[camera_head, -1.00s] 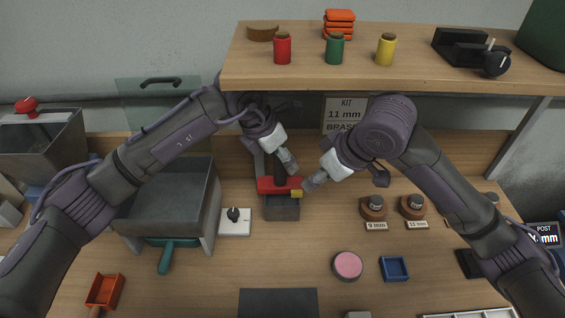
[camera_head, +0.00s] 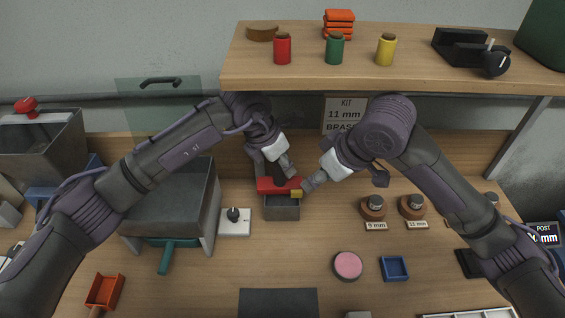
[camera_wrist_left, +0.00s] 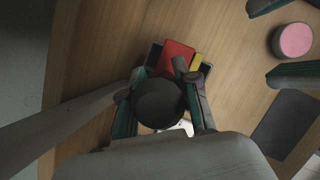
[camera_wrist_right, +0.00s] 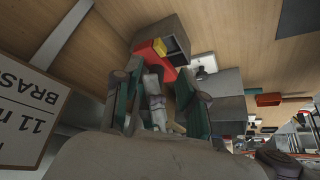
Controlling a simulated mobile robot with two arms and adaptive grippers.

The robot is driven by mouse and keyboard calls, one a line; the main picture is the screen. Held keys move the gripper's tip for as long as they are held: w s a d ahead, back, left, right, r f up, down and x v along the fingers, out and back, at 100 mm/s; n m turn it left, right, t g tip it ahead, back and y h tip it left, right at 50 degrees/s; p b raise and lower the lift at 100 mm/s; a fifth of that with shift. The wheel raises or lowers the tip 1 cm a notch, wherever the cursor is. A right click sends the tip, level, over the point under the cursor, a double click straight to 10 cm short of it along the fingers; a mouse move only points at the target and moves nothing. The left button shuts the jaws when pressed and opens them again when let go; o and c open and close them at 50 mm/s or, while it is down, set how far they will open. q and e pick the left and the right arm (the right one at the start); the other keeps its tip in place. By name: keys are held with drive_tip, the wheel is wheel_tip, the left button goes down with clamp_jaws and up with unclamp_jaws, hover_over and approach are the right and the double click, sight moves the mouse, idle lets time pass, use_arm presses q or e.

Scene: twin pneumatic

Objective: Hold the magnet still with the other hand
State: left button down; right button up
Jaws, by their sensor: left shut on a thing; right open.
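The magnet (camera_head: 275,185) is a red bar with a yellow end, lying across the small grey bin (camera_head: 282,210) under the shelf. In the left wrist view my left gripper (camera_wrist_left: 160,110) is shut on a round black knob (camera_wrist_left: 158,103), apparently the magnet's handle, above the red bar (camera_wrist_left: 175,57). My right gripper (camera_head: 306,186) is open beside the yellow end. In the right wrist view the red bar (camera_wrist_right: 148,56) lies beyond my right gripper's fingers (camera_wrist_right: 152,92); whether they touch it I cannot tell. A pale grey part shows between these fingers.
Knobbed weights (camera_head: 373,207), a pink pad (camera_head: 347,266) and a blue tray (camera_head: 394,268) lie right. The front middle bench is mostly clear.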

clamp_jaws()
idle(1.4)
